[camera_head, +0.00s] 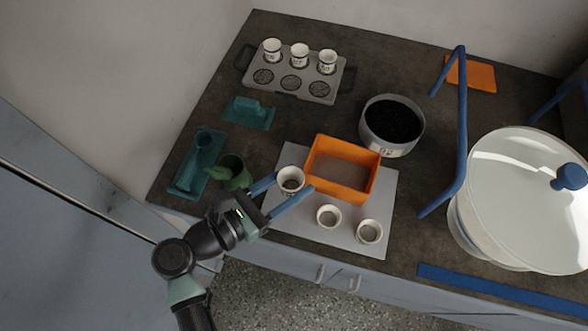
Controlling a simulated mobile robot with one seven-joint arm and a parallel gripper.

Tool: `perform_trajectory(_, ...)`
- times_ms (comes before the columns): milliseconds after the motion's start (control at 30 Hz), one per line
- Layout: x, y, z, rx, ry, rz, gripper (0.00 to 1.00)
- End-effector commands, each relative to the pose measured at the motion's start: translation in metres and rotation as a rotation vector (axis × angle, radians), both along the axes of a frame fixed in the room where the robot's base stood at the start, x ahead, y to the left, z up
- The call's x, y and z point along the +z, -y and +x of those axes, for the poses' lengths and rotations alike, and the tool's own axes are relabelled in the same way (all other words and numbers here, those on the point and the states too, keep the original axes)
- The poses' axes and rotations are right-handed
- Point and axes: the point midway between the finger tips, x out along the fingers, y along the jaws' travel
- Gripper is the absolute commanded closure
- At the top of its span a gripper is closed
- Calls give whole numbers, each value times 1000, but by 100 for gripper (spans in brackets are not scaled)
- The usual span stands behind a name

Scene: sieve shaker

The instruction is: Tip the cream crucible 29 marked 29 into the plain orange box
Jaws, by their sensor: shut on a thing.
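My gripper (292,184) has its two blue fingers shut on a cream crucible (290,174), one finger on each side of it. The held crucible looks upright, just left of the plain orange box (335,190), which is open at the top and shows no contents I can make out. Whether the crucible is lifted off the grey mat is hard to tell. Two more cream crucibles stand on the mat in front of the box, a left one (329,217) and a right one (369,232). No number 29 can be read on any crucible.
A grey rack (318,90) at the back holds three cups. A round pan of black grains (393,142) stands behind the box. A green jug (238,182) and teal fixtures (190,175) sit left. A large white-lidded vessel (530,190) and blue bars (462,120) are right.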

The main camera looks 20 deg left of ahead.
Motion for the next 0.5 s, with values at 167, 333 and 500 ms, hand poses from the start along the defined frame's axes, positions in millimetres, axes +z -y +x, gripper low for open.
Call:
perform_trajectory(167,19,0,0,0,1,0,100)
perform_trajectory(333,37,0,0,1,1,1,100)
perform_trajectory(500,54,0,0,0,1,1,100)
